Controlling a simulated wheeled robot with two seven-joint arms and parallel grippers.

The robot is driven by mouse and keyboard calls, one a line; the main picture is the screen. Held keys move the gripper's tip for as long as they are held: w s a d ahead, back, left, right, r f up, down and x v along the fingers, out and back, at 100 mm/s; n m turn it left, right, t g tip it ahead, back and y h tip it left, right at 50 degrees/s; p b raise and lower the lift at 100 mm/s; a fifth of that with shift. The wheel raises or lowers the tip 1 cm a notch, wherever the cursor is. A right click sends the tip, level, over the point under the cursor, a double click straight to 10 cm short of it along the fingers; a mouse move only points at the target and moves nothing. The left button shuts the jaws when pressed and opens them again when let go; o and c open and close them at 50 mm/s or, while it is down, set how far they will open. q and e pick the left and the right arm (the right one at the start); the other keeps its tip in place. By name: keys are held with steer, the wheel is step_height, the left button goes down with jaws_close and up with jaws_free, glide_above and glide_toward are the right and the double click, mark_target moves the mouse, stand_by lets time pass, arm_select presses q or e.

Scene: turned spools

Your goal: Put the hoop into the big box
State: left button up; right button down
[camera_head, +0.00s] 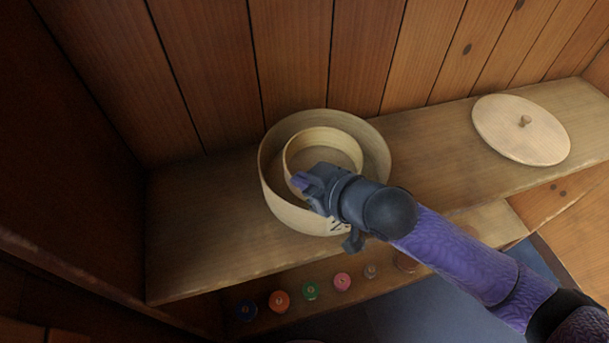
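The big box (274,197) is a pale round wooden tub without a lid, standing on the upper shelf against the plank wall. The hoop (323,134), a smaller pale wooden ring, shows within the box's rim; whether it rests on the bottom or hangs above it I cannot tell. My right gripper (304,182) is over the box's near side, its fingers at the hoop's near left edge. The gripper and wrist hide that part of the hoop and some of the box's front rim. Whether the fingers are closed on the hoop is not clear. My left gripper is out of view.
A round wooden lid (521,130) with a small knob lies on the right of the upper shelf (200,220). Several coloured spools (279,300) stand in a row on a lower shelf. The upper shelf is clear left of the box and between box and lid.

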steer(key=shift+f, duration=0.2)
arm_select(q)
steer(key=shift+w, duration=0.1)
arm_select(e)
steer(key=c, duration=0.8)
jaws_free()
steer(key=shift+s+d+f, duration=0.1)
steer(key=shift+f, duration=0.05)
steer(key=shift+r, duration=0.25)
arm_select(q)
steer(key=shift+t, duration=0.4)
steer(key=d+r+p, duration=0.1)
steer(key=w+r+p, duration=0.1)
steer(key=p, duration=0.1)
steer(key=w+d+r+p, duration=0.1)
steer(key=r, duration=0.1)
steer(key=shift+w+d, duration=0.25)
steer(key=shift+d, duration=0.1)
arm_select(e)
steer(key=v, duration=1.2)
steer(key=shift+r, duration=0.5)
